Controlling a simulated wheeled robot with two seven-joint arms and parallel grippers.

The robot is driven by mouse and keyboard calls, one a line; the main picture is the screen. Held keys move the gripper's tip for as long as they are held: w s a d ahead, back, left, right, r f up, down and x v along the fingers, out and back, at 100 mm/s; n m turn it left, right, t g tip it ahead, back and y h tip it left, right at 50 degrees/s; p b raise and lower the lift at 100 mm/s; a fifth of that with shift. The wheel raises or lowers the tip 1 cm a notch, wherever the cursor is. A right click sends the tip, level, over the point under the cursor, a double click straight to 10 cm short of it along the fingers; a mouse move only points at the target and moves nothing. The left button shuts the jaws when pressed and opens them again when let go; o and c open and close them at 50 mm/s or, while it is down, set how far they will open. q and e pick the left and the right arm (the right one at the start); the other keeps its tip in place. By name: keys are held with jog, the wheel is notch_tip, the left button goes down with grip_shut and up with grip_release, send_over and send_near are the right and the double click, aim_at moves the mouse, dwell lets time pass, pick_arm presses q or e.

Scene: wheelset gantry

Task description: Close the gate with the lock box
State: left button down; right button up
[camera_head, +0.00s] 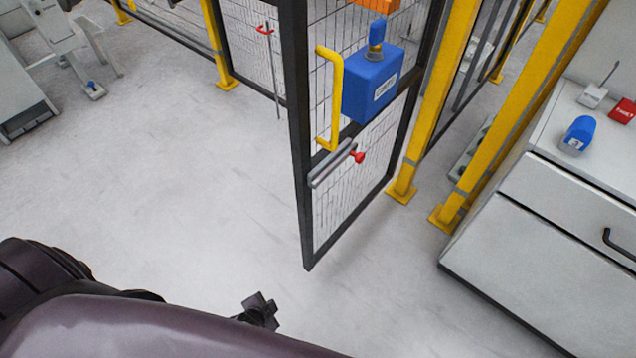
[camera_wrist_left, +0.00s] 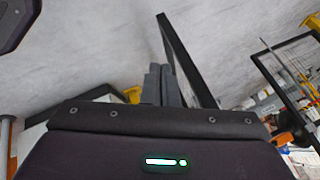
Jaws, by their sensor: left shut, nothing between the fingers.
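The gate (camera_head: 300,130), a black frame with wire mesh, stands swung open toward me, its free edge at the left and its lower corner above the grey floor. A blue lock box (camera_head: 368,92) is mounted on it beside a yellow handle (camera_head: 335,100). Below is a grey bolt (camera_head: 331,163) with a red knob. My left gripper (camera_head: 262,308) is low in front of the gate, apart from it, empty. In the left wrist view its fingers (camera_wrist_left: 161,84) are together; a black frame bar (camera_wrist_left: 188,58) passes close behind them. My right gripper is not visible.
Yellow posts (camera_head: 433,100) stand right of the gate, and mesh fence runs behind. A white cabinet (camera_head: 540,250) at the right carries a blue padlock-like item (camera_head: 578,134) and a red item (camera_head: 622,111). Grey machinery (camera_head: 60,40) is far left. Floor left of the gate is clear.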

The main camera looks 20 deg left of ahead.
pick_arm(q)
jog(key=w+d+r+m+t+b, duration=0.1)
jog(key=w+r+m+t+b, duration=0.15)
jog(key=w+r, duration=0.55)
jog(key=m+t+h+b, duration=0.2)
jog(key=m+t+b, duration=0.1)
jog(key=m+t, duration=0.6)
send_near(317, 178)
jog(key=d+r, duration=0.3)
jog(key=d, duration=0.1)
jog(key=shift+n, duration=0.35)
jog(key=w, duration=0.3)
jog(key=w+a+p, duration=0.1)
jog(key=w, duration=0.2)
jog(key=w+a+p, duration=0.1)
jog(key=w, duration=0.2)
jog(key=shift+w, duration=0.4)
jog(key=shift+w+a, duration=0.1)
jog(key=shift+a, duration=0.4)
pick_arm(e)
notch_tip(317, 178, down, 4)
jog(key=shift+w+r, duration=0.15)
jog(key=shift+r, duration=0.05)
pick_arm(q)
jog(key=shift+a, duration=0.1)
